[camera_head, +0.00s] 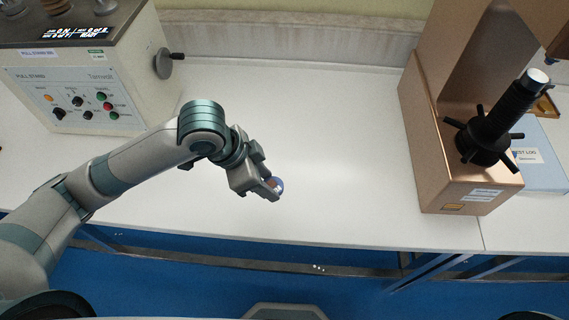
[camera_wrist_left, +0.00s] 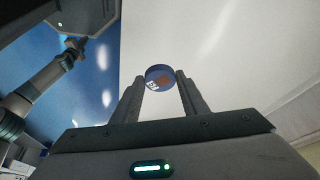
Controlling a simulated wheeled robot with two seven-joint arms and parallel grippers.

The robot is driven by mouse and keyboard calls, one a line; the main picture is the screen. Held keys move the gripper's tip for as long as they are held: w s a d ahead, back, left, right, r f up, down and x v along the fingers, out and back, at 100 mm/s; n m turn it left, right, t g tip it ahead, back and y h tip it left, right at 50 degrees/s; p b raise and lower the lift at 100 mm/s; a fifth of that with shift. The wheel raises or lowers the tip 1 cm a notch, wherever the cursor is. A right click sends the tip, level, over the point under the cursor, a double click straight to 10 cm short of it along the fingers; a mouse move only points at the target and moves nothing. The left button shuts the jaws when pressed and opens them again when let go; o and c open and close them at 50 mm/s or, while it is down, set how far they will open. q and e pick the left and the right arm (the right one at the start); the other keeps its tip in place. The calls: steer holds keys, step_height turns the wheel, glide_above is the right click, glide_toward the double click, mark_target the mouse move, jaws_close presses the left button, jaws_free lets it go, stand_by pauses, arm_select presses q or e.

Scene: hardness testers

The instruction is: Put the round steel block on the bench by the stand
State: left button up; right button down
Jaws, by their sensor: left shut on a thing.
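A copper-coloured stand (camera_head: 437,150) with a black spoked spindle is on the right. My right gripper is not in view.
A beige machine (camera_head: 95,85) with a knob panel marked "Pull stand" stands at the back left; its crank (camera_head: 168,62) sticks out right. A pale blue book (camera_head: 540,160) lies right of the copper stand. The bench middle is clear. Blue floor (camera_head: 220,280) lies beyond the front edge.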

arm_select(q)
steer(key=w+a+f, duration=0.2)
steer(key=a, duration=0.1)
steer(key=w+a+f+p, duration=0.1)
steer(key=w+a+f, duration=0.1)
steer(key=a, duration=0.1)
steer(key=w+a+f+p, duration=0.1)
steer(key=w+a+f, duration=0.1)
steer(key=a+f, duration=0.1)
steer(key=shift+w+a, duration=0.3)
steer(key=shift+a, duration=0.05)
steer(key=shift+f, duration=0.1)
step_height(320, 180, down, 2)
steer(key=shift+f+p, duration=0.25)
steer(key=shift+p, duration=0.4)
steer(key=shift+f, duration=0.65)
steer(key=shift+f, duration=0.1)
steer(key=o, duration=0.9)
steer(key=shift+f, duration=0.1)
steer(key=o, duration=0.3)
